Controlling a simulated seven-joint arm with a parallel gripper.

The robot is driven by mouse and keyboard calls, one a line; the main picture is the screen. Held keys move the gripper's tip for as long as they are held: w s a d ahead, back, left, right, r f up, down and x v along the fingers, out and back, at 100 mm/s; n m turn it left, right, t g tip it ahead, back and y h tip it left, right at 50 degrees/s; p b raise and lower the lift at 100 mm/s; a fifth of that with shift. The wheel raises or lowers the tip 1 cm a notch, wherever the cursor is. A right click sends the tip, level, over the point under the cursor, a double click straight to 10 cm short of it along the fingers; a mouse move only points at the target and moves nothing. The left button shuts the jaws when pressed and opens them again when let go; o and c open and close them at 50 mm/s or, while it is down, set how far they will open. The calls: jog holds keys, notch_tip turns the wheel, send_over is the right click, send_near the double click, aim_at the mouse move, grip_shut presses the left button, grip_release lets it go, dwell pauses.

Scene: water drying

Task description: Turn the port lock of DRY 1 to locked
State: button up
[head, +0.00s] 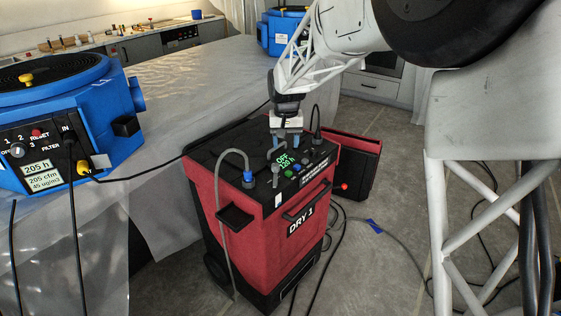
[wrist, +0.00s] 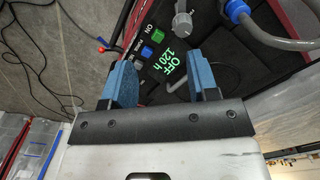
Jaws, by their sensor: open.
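DRY 1 (head: 285,215) is a red and black machine standing on the floor. Its black top carries a green display reading OFF, 120 h (head: 285,159), also lit in the wrist view (wrist: 170,58). A grey hose with a blue collar (head: 249,179) enters the top; the collar also shows in the wrist view (wrist: 237,10). A small bent grey lever (wrist: 176,80) shows partly between my fingers. I cannot tell which part is the port lock, or its position. My gripper (head: 286,138) is open above the top, its blue fingers apart in the wrist view (wrist: 165,72).
Green and blue buttons (wrist: 147,51) lie beside the display. A black cable (head: 316,125) rises behind it. A red case (head: 355,165) stands close behind DRY 1. A sheeted table (head: 190,75) with blue machines (head: 100,150) is to the left. Cables cross the floor.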

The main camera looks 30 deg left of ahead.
aim_at(276, 164)
jog(key=shift+s+a+f, duration=0.1)
jog(key=shift+a+f, duration=0.2)
jog(key=shift+a, duration=0.3)
jog(key=shift+s+a+f, duration=0.1)
jog(key=shift+a+f, duration=0.15)
jog(key=shift+a, duration=0.3)
jog(key=shift+s+a+f, duration=0.1)
jog(key=shift+a+f, duration=0.2)
jog(key=shift+a, duration=0.3)
jog(key=shift+f, duration=3.9)
grip_shut()
